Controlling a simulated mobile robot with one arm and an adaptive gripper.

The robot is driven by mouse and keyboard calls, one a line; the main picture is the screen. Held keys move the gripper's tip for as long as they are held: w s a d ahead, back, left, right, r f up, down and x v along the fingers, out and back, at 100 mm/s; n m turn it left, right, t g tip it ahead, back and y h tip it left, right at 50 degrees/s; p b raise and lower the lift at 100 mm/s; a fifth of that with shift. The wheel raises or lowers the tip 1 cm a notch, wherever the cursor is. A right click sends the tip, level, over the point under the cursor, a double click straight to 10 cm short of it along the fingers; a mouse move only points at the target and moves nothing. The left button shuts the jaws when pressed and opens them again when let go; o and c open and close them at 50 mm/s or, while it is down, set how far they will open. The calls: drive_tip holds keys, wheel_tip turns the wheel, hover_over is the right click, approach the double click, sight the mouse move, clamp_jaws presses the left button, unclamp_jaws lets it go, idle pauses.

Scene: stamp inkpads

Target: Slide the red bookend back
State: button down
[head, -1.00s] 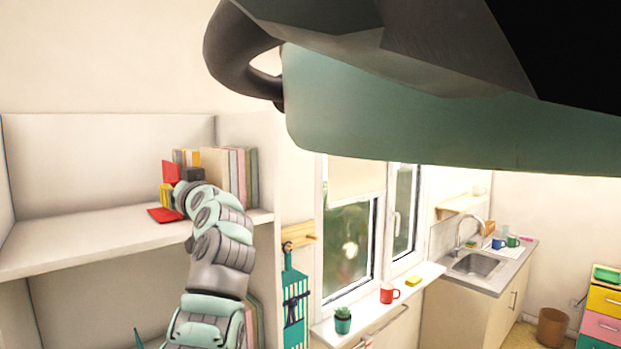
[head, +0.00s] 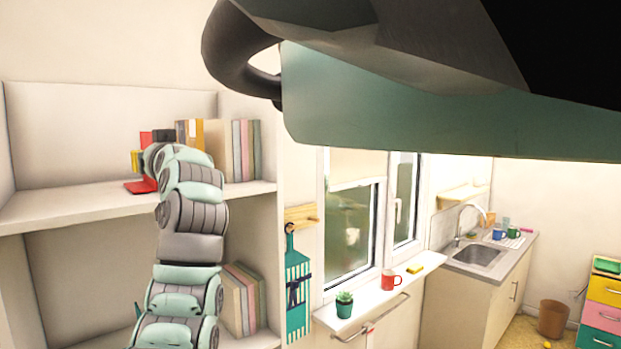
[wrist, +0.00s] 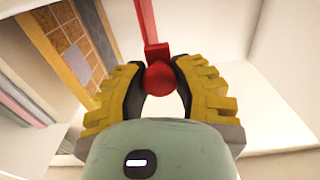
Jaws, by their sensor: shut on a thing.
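The red bookend (head: 146,139) stands on the upper shelf, left of a row of books (head: 243,150). In the wrist view a red bar ends in a round red knob (wrist: 160,79). My gripper (wrist: 160,68) has its yellow-padded fingers shut around this knob, one on each side. In the head view my gripper (head: 138,161) is at the bookend, mostly covered by my own arm.
The shelf (head: 60,207) is bare left of the bookend. Patterned and tan books (head: 212,145) stand on its right, by the side panel. More books (head: 240,300) are on the lower shelf.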

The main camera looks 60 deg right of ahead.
drive_tip(key=shift+a, duration=0.25)
drive_tip(key=c, duration=0.7)
unclamp_jaws()
drive_tip(key=v, duration=1.2)
drive_tip(key=shift+s+r, duration=0.1)
